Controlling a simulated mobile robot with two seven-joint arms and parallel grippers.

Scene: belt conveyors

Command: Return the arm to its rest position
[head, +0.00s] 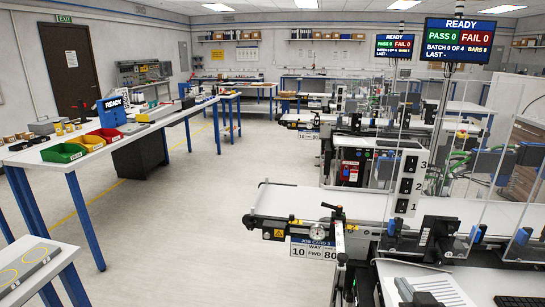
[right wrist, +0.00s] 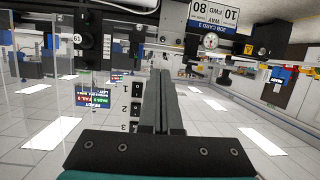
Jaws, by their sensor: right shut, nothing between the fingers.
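My right gripper (head: 342,262) is low in the head view, close to the near end of the front conveyor and beside its job card sign (head: 314,250). In the right wrist view its two dark fingers (right wrist: 161,73) lie side by side, pressed together and empty. That view is upside down, with the sign (right wrist: 221,14) at the upper right. My left gripper does not show in either view.
The white conveyor belt (head: 310,202) lies close ahead. A numbered panel (head: 407,183) and clear guards stand on the right. A workbench with green (head: 63,153), yellow and red bins is at the left. Open floor (head: 190,215) lies between.

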